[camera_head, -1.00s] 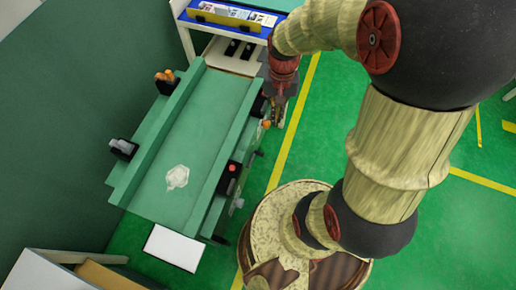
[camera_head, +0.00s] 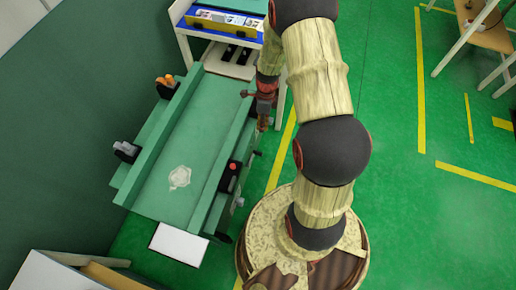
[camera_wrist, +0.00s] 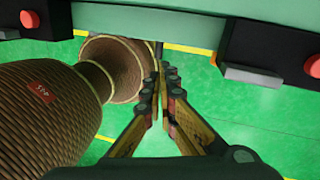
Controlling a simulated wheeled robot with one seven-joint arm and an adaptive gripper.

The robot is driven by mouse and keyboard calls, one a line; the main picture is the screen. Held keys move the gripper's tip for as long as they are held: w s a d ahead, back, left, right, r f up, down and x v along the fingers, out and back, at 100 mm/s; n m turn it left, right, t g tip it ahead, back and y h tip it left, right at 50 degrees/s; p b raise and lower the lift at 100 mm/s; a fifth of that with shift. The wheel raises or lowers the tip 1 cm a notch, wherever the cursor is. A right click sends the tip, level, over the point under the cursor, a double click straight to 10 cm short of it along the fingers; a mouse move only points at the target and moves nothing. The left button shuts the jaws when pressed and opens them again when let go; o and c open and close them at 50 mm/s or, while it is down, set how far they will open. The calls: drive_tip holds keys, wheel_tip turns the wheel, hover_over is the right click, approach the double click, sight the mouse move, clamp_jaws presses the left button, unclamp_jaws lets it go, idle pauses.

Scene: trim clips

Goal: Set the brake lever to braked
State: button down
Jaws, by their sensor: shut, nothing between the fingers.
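The green bench (camera_head: 178,150) is a long channel with raised side walls, seen from above in the head view. No brake lever can be told for certain. A small dark stub (camera_head: 257,153) sticks out from the bench's right side, below my gripper. My gripper (camera_head: 263,123) hangs at the outer right side of the bench, near its upper end. In the wrist view my gripper (camera_wrist: 161,72) is shut and empty, with its fingertips just below the bench's green edge (camera_wrist: 180,17). Whether the tips touch anything is unclear. An orange knob seen here earlier is hidden.
A black box with a red button (camera_head: 232,168) sits on the bench's right wall; the wrist view shows red buttons at both sides (camera_wrist: 312,66). A table with a blue tray (camera_head: 205,24) stands behind. Green floor right of my base is free.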

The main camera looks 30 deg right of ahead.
drive_tip(key=shift+m, duration=0.9)
drive_tip(key=b+x, duration=0.5)
drive_tip(key=x, duration=0.9)
drive_tip(key=shift+w+f, duration=0.1)
drive_tip(key=shift+w, duration=0.05)
drive_tip(key=shift+w+d+f+p, duration=0.1)
drive_tip(key=shift+d+f+p, duration=0.15)
drive_tip(key=shift+f, duration=0.25)
drive_tip(key=shift+p+v, duration=0.85)
drive_tip(key=shift+a, duration=0.2)
